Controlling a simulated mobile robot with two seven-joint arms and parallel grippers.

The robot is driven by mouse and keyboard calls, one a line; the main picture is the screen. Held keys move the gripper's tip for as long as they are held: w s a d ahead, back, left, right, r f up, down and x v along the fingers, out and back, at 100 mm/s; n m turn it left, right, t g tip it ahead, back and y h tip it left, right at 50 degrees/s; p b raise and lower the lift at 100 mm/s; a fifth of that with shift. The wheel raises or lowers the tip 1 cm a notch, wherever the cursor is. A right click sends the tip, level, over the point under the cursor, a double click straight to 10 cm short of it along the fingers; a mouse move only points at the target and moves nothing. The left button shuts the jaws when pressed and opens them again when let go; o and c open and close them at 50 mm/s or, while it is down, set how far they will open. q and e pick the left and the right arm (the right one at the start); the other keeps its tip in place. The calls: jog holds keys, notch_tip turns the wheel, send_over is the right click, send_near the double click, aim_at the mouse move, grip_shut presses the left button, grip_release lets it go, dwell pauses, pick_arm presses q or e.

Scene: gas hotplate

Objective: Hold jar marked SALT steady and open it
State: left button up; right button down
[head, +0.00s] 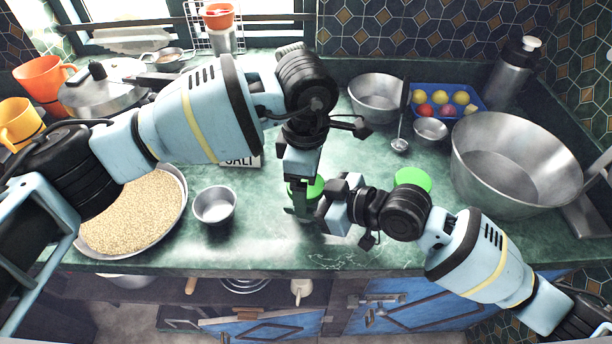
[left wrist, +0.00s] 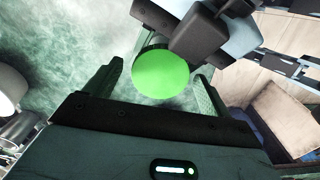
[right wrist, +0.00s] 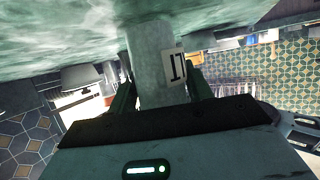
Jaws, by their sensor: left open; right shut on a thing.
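The jar is a pale cylinder (right wrist: 152,60) with a label showing part of its lettering, apparently the upside-down end of SALT, in the right wrist view. Its round green lid (left wrist: 162,73) faces the left wrist camera and also shows in the head view (head: 316,187). My right gripper (right wrist: 160,85) is shut on the jar's body from the side. My left gripper (left wrist: 160,76) is open above, its fingers on either side of the lid with gaps visible. In the head view the grippers hide most of the jar.
Another green lid (head: 412,178) shows behind my right wrist. A small metal bowl (head: 215,204) and a pan of grain (head: 135,215) are left. A large metal pot (head: 515,165) stands right. A card reading SALT (head: 241,161) is partly hidden. The counter's front edge is close.

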pick_arm(q)
jog(key=shift+r, duration=0.1)
jog(key=shift+r, duration=2.15)
jog(key=shift+c, duration=0.3)
jog(key=r+m, duration=0.1)
jog(key=m, duration=0.2)
jog(key=shift+r, duration=0.35)
jog(key=r+m, duration=0.1)
jog(key=m, duration=0.2)
jog(key=shift+r+m, duration=0.4)
jog(key=shift+f, duration=0.1)
jog(key=shift+f, duration=3.95)
